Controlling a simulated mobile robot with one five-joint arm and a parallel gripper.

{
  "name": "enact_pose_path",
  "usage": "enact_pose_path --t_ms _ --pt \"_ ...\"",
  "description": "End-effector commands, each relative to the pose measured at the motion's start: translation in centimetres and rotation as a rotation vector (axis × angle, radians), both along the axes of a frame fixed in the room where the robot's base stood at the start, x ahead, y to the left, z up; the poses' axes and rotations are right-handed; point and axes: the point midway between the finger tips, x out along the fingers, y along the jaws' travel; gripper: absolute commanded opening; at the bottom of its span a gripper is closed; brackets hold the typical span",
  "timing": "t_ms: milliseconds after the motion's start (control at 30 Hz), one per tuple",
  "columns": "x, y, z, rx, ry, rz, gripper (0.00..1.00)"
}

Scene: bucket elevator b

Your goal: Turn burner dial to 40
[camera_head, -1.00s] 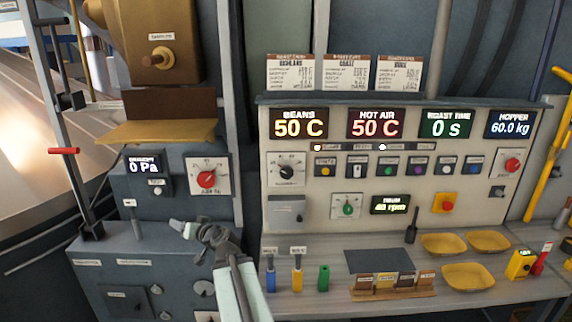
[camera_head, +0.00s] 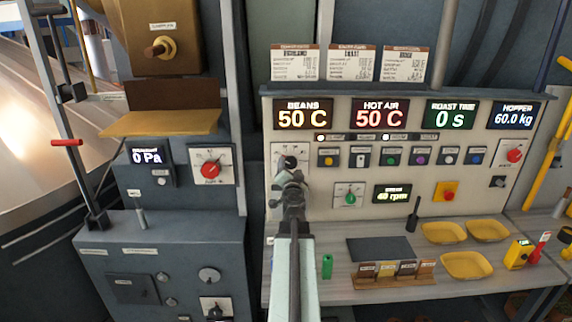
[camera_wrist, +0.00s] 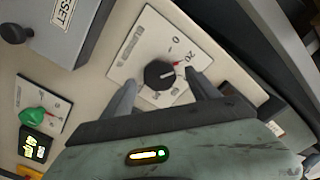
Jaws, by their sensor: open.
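The burner dial, a black round knob (camera_wrist: 160,74) on a white scale plate (camera_wrist: 142,43), is in the upper middle of the wrist view. The scale shows 0 and 20, with a red mark near the 20; the side near my jaws is partly hidden. A pale line crosses the knob, but its exact reading is unclear. My gripper (camera_wrist: 165,80) is open, one finger on each side of the knob; I cannot tell whether they touch it. In the head view my gripper (camera_head: 289,176) covers the lower part of the dial plate (camera_head: 277,153).
A green knob (camera_wrist: 34,114) and a lit display (camera_wrist: 36,145) are at the wrist view's left. A grey box (camera_wrist: 72,27) juts out beside the dial. A red dial (camera_head: 210,168) is on the left cabinet. Yellow trays (camera_head: 467,265) lie on the counter.

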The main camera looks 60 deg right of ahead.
Motion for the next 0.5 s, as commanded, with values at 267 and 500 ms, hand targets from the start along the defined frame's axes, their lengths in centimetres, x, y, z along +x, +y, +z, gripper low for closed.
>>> enact_pose_path --t_ms 267,500 --pt "0.6 -2.4 0.0 0.0 0.0 0.001 0.69" --pt "1.5 -1.7 0.0 0.0 0.0 0.013 0.44"
